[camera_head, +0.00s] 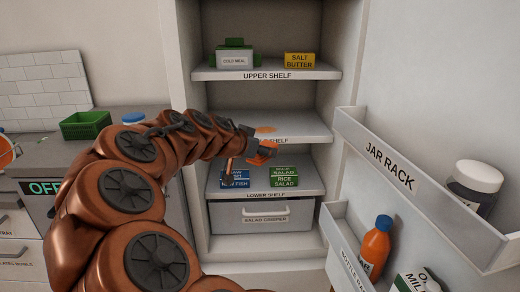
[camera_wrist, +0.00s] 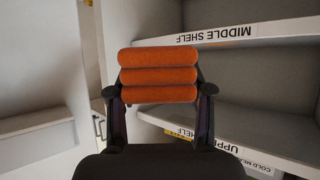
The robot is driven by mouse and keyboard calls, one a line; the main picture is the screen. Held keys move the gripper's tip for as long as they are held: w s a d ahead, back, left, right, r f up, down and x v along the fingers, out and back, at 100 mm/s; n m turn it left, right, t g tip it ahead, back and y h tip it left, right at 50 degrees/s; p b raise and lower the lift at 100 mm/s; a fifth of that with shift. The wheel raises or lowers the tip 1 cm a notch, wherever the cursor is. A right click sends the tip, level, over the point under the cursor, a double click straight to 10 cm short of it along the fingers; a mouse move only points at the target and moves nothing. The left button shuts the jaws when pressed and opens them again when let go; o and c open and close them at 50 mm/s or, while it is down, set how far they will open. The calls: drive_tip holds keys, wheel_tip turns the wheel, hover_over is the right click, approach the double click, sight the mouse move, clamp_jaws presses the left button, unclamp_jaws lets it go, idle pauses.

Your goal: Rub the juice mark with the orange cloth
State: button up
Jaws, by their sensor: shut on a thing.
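The orange cloth (camera_wrist: 158,75) is a folded or rolled bundle, held between the two dark fingers of my gripper (camera_wrist: 158,92). In the head view my gripper (camera_head: 257,148) is in front of the middle shelf's front edge, covering part of its label, with the cloth (camera_head: 265,153) at its tip. The juice mark (camera_head: 265,129) is a flat orange patch on the middle shelf (camera_head: 300,125), just above and behind the gripper in the picture. The cloth appears apart from the mark.
The upper shelf (camera_head: 225,75) holds a cold meal box (camera_head: 235,60) and salt butter (camera_head: 299,60). The lower shelf (camera_head: 253,190) holds raw fish (camera_head: 234,181) and rice salad boxes (camera_head: 284,178). The open door's jar rack (camera_head: 385,165) stands at right. The middle shelf looks otherwise clear.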

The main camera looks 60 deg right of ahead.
sight(264, 135)
drive_tip(key=shift+s+d+r+m+g, duration=0.15)
drive_tip(key=shift+s+m+g, duration=0.15)
drive_tip(key=shift+s, duration=0.15)
drive_tip(key=shift+s+d+r+m+g, duration=0.15)
drive_tip(key=shift+s+m+g, duration=0.15)
drive_tip(key=shift+s, duration=0.15)
drive_tip(key=shift+d+r, duration=0.1)
drive_tip(key=shift+d, duration=0.15)
drive_tip(key=shift+w+d+f+p, duration=0.35)
drive_tip(key=shift+w+d+p, duration=0.5)
drive_tip(key=shift+w+d, duration=1.65)
drive_tip(key=shift+w+d+f+p, duration=0.4)
drive_tip(key=shift+w+d+p, duration=0.45)
drive_tip(key=shift+w+d, duration=1.65)
drive_tip(key=shift+w+d+f+p, duration=0.35)
drive_tip(key=shift+w+d+p, duration=0.9)
drive_tip(key=shift+d, duration=2)
drive_tip(key=shift+w+d+r+b, duration=0.1)
drive_tip(key=shift+w+d+b, duration=0.5)
drive_tip(key=shift+w+b, duration=0.2)
drive_tip(key=shift+f+b, duration=0.55)
drive_tip(key=shift+b, duration=0.4)
